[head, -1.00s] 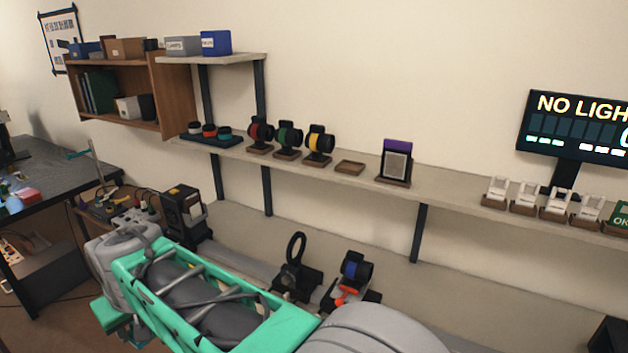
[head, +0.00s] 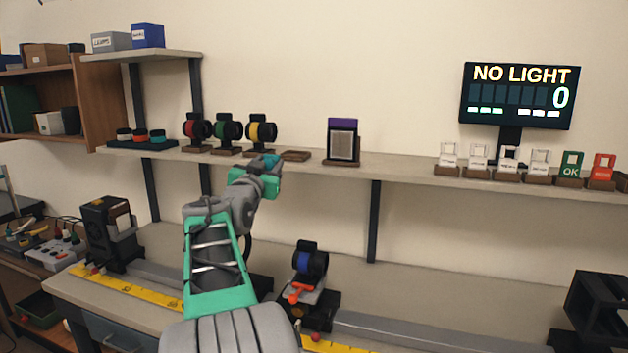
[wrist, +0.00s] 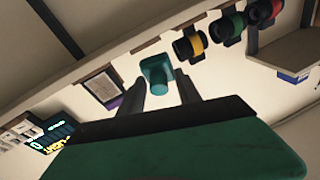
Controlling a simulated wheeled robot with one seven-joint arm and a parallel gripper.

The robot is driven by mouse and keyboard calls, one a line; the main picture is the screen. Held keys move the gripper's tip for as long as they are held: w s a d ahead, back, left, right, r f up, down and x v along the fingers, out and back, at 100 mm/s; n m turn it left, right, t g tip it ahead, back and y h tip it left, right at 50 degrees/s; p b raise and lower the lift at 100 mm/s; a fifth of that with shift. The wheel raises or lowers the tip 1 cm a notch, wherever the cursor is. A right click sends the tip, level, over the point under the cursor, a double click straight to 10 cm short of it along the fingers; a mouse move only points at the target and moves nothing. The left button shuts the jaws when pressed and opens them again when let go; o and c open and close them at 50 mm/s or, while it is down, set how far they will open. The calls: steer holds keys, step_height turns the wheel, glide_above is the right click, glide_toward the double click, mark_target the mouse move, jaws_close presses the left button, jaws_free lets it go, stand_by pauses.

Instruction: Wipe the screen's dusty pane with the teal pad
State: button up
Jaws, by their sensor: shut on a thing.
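My gripper (head: 266,168) is shut on the teal pad (wrist: 157,70), which sits between the two fingertips in the wrist view. In the head view the gripper is at shelf height, in front of the shelf edge and left of the screen, and the pad (head: 270,159) is only partly seen. The screen (head: 343,144) stands upright on a wooden base on the shelf, with a grey, speckled pane in a dark frame and a purple top. It also shows in the wrist view (wrist: 103,88), left of the pad. Pad and screen are apart.
A small empty wooden tray (head: 295,155) lies left of the screen. Red, green and yellow ringed lenses (head: 228,130) stand further left. White card holders (head: 479,157) line the shelf's right. A display (head: 518,95) reads NO LIGHT. Shelf space right of the screen is clear.

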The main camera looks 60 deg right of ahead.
steer(key=s+d+r+m+g+h+b, duration=0.35)
steer(key=s+d, duration=0.25)
steer(key=s, duration=0.5)
steer(key=shift+n+g, duration=0.25)
steer(key=shift+g, duration=0.2)
steer(key=d+p, duration=0.2)
steer(key=w+d+p, duration=0.1)
steer(key=p, duration=0.1)
steer(key=d+f+p, duration=0.1)
steer(key=d+p, duration=0.1)
steer(key=shift+w+d, duration=0.2)
steer(key=shift+d, duration=0.1)
steer(key=shift+w+d+p, duration=0.15)
steer(key=shift+d+p, duration=0.3)
steer(key=shift+d, duration=0.4)
